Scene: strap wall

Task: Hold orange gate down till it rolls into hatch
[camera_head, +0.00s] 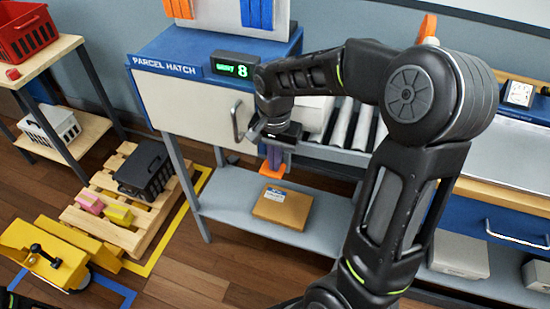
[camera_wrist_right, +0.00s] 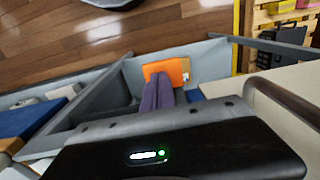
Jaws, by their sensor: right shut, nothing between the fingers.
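The parcel hatch (camera_head: 190,70) is a blue-topped cabinet with a cream door and a grey handle (camera_head: 237,121); the door looks shut. My right gripper (camera_head: 275,160) points down just right of the handle, its purple fingers shut and empty. An orange piece (camera_head: 272,172), apparently the gate, lies right at the fingertips. It also shows beyond the fingers in the right wrist view (camera_wrist_right: 166,70). I cannot tell whether they press on it. A pale box-like shape (camera_head: 314,112) is partly hidden behind my wrist, beside the rollers (camera_head: 342,124). My left gripper is out of view.
A green-lit display (camera_head: 236,67) on the hatch shows an 8. A cardboard box (camera_head: 283,207) lies on the grey lower shelf (camera_head: 225,205). My right arm covers much of the conveyor.

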